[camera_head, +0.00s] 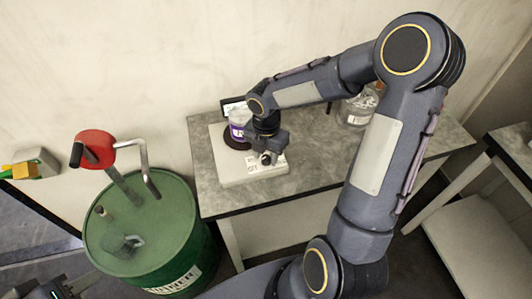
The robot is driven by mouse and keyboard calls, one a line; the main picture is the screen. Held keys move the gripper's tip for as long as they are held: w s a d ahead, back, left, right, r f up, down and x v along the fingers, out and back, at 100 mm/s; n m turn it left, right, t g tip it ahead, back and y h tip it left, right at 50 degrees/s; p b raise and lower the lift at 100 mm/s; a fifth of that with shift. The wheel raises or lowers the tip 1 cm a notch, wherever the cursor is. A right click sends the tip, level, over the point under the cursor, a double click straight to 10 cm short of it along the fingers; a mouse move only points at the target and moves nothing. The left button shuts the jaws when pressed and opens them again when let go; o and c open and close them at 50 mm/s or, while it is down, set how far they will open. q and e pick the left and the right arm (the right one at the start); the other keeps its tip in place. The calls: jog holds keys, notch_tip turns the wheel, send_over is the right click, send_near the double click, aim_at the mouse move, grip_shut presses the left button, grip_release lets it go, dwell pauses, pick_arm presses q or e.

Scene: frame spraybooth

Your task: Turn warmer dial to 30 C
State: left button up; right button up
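The white warmer (238,177) stands on the grey worktop against the wall. A dark round plate (231,141) is on it, with a white and purple container (238,128) standing there. A small printed label (252,167) is on its front part. My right gripper (268,158) points down over the front right of the warmer, at a small dark and light round part that seems to be the dial. The gripper hides most of that part, so I cannot read its setting or tell contact. My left gripper (62,290) is partly in view at the lower left edge, away from the warmer.
A green drum (150,235) with a red-headed crank pump (97,147) stands left of the worktop (305,175). A glass jar (357,110) stands behind my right arm. Another table (515,150) is at the right.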

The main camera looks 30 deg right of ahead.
jog(key=c, duration=0.7)
jog(key=shift+c, duration=0.2)
